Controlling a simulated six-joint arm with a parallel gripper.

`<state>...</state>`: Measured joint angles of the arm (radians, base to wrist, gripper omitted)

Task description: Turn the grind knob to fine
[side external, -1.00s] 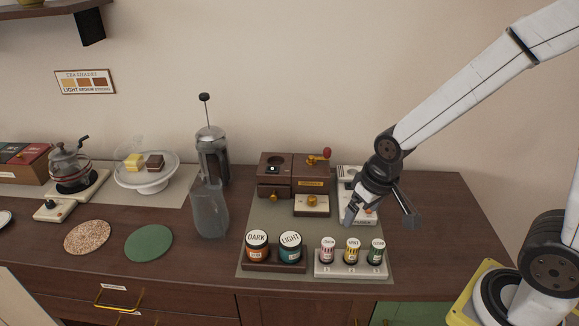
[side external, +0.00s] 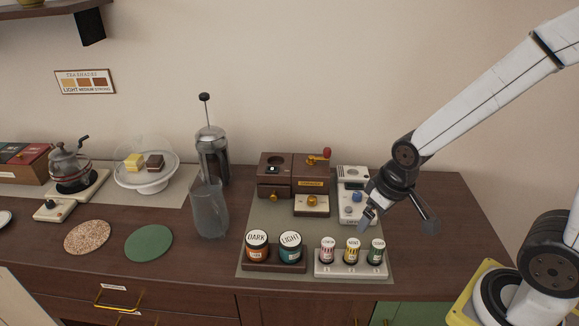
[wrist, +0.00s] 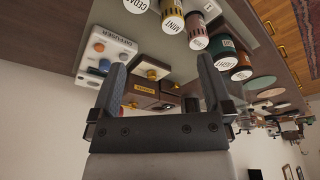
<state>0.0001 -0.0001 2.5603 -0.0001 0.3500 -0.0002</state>
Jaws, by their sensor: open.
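The wooden grinder (side external: 311,172) stands on the grey mat in the side view, with a brass crank and red grip on top. A cream block with a brass grind knob (side external: 311,200) sits at its front; I cannot read its setting. In the wrist view the knob (wrist: 151,74) shows between my fingers, beyond their tips. My gripper (side external: 397,220) is open and empty, in the air right of the grinder, near the white diffuser (side external: 352,201). Its two fingers (wrist: 160,76) are spread wide in the wrist view, touching nothing visible.
DARK and LIGHT jars (side external: 273,247) stand in a brown tray in front of the grinder. Several small bottles (side external: 352,250) stand in a white rack at front right. A glass jug (side external: 209,210) and French press (side external: 212,155) are left. The counter's right end is clear.

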